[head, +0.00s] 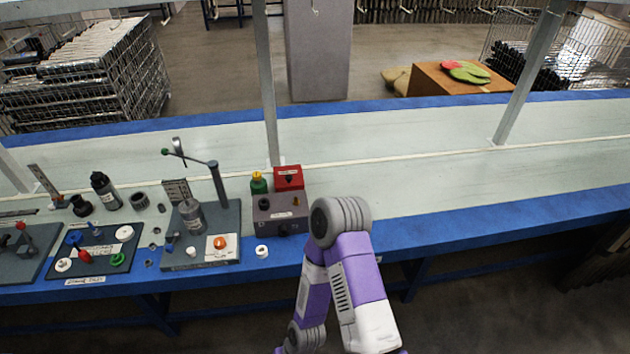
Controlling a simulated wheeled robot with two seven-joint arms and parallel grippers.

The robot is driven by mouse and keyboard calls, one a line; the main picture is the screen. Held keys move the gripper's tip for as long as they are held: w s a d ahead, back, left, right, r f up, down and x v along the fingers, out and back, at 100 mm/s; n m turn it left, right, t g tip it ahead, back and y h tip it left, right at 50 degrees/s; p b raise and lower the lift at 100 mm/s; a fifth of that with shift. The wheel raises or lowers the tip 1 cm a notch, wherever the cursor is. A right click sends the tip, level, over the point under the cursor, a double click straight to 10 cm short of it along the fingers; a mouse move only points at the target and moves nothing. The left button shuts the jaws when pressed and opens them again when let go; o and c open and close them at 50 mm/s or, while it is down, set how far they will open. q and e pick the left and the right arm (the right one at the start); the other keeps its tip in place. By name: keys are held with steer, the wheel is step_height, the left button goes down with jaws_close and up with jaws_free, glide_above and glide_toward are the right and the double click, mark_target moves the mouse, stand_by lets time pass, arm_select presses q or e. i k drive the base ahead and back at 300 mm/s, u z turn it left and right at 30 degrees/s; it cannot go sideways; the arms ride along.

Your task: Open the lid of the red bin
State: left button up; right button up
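A small red box (289,182), which looks like the red bin, stands at the back of the workbench, behind a dark grey box (268,214). A dark spot and a small white label show on the red box. It is too small to tell how its lid sits. A purple and grey arm of mine is folded up just in front and to the right of these boxes. Neither of my grippers shows, and the hand end of this arm is out of view.
A green bottle with a yellow top (258,182) stands left of the red box. A grey post (268,90) rises behind it. A lever fixture (215,185) and a tray of small parts (95,250) lie left. The bench (480,180) is clear to the right.

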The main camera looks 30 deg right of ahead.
mark_target(288, 173)
steer(key=z, duration=0.8)
steer(key=i, duration=0.35)
steer(key=z, duration=0.05)
